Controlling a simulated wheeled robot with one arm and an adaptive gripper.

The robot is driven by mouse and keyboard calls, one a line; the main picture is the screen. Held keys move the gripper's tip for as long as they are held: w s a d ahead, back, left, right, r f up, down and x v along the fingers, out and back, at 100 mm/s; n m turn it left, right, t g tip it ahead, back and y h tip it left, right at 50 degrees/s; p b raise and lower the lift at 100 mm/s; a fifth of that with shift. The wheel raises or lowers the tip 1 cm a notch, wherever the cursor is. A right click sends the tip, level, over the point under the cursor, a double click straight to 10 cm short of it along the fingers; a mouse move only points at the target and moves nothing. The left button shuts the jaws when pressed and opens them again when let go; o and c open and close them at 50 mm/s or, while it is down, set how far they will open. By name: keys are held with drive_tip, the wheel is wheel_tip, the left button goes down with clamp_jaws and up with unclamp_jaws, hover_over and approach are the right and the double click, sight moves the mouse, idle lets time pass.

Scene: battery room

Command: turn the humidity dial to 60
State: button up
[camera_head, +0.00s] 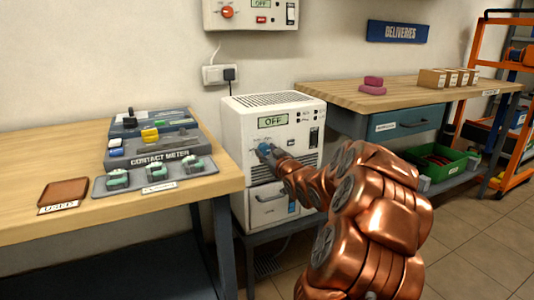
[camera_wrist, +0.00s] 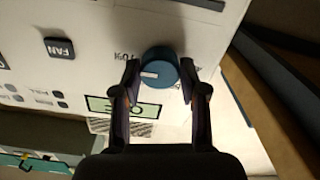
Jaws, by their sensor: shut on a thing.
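A white dehumidifier-like unit (camera_head: 276,109) stands between the two benches, with a small display (camera_head: 272,120) reading OFF on its front. A blue round dial (camera_wrist: 160,69) with a pale pointer mark sits on this front panel; in the head view the dial (camera_head: 264,148) is partly covered by my gripper. My gripper (camera_wrist: 164,80) has one finger on each side of the dial and is shut on it. The display (camera_wrist: 124,106) shows below the dial in the wrist view, partly hidden by a finger. The scale around the dial is too small to read.
A FAN button (camera_wrist: 59,48) and smaller buttons lie beside the dial. A contact meter (camera_head: 155,139) and a tray of green-topped parts stand on the left bench (camera_head: 60,150). The right bench (camera_head: 345,95) holds pink blocks and small boxes. A second control box (camera_head: 250,13) hangs above.

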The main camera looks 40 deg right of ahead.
drive_tip(key=shift+c, duration=0.9)
drive_tip(key=n+b, duration=0.2)
drive_tip(key=n, duration=0.2)
drive_tip(key=shift+f+n, duration=0.1)
drive_tip(key=shift+n, duration=0.3)
drive_tip(key=n+b, duration=0.2)
drive_tip(key=n, duration=0.1)
drive_tip(key=shift+n, duration=0.3)
drive_tip(key=shift+n+b, duration=0.55)
drive_tip(key=shift+n, duration=1.05)
drive_tip(key=shift+w, duration=0.1)
